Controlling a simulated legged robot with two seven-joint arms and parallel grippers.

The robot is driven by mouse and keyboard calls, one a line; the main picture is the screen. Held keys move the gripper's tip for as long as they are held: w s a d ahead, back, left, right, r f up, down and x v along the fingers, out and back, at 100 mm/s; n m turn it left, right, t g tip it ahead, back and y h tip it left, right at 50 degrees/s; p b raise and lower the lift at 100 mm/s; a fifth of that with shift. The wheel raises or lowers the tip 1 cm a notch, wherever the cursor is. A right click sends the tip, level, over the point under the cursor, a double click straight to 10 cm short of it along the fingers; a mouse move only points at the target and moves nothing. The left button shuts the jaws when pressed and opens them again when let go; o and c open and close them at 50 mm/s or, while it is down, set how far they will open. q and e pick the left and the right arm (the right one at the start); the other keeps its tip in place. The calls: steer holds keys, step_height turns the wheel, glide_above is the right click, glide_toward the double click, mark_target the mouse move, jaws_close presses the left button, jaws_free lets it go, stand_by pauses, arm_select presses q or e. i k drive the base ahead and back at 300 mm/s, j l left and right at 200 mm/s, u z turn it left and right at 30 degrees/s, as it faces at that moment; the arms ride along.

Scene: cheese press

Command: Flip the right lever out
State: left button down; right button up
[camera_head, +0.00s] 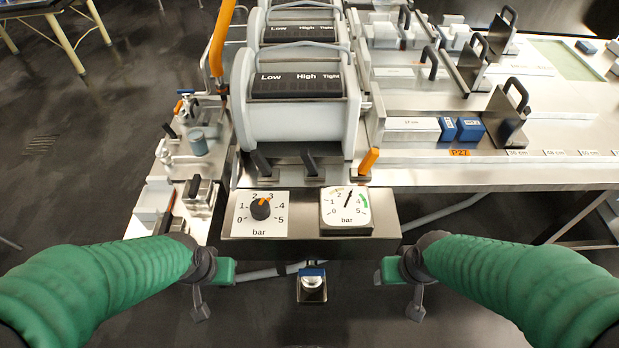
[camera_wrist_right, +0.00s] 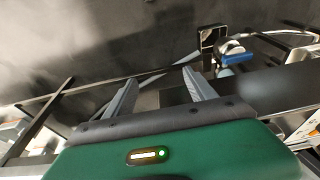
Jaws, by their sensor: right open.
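A row of three levers sits at the front base of the white press drum. The rightmost lever (camera_head: 368,161) has an orange handle and leans up and to the right. The middle lever (camera_head: 309,162) and the left lever (camera_head: 261,161) are black and lean up and to the left. My right gripper (camera_head: 415,302) is below and in front of the panel, well apart from the levers; in the right wrist view its fingers (camera_wrist_right: 160,88) are spread with nothing between them. My left gripper (camera_head: 200,303) hangs at the lower left, apart from everything; its opening is unclear.
Below the levers, a steel box carries a pressure knob (camera_head: 261,208) and a gauge (camera_head: 345,208). A blue-and-metal fitting (camera_head: 312,280) hangs under it, between my grippers. A steel table (camera_head: 470,177) extends right. The floor in front is clear.

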mark_target(307, 157)
steer(key=k+j+u, duration=0.25)
steer(key=k, duration=0.35)
steer(key=k+j+u, duration=0.3)
steer(key=k+j, duration=0.15)
steer(key=k, duration=0.1)
